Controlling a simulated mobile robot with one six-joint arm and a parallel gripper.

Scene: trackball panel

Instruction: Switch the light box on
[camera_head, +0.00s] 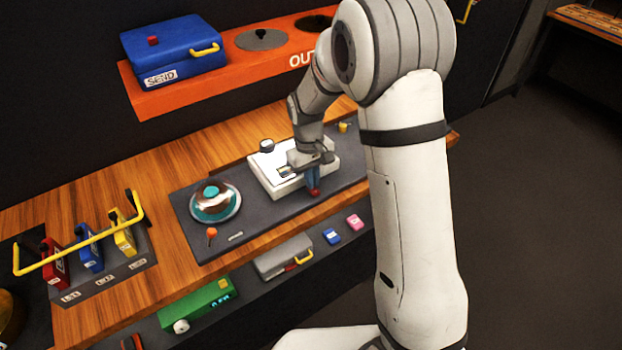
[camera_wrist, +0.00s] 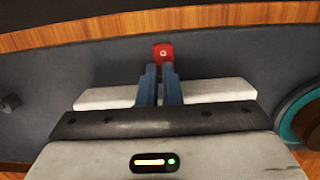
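The white light box (camera_head: 270,182) sits on the dark panel at the middle of the wooden bench, partly hidden by my gripper. In the wrist view, a pale slab (camera_wrist: 225,92), apparently its edge, shows behind my fingers. A small red switch (camera_wrist: 163,54) with a round white mark stands in front of it, at my fingertips. My gripper (camera_head: 312,188) points down in front of the box. Its blue fingers (camera_wrist: 160,70) are close together with a narrow gap. I cannot tell whether they grip the switch or only stand beside it.
A trackball (camera_head: 212,197) in a pale ring lies left of the box, with a small orange-topped lever (camera_head: 211,234) near it. Several coloured levers under a yellow bar (camera_head: 85,240) stand further left. An orange shelf (camera_head: 240,70) with a blue SEND box (camera_head: 172,52) is behind.

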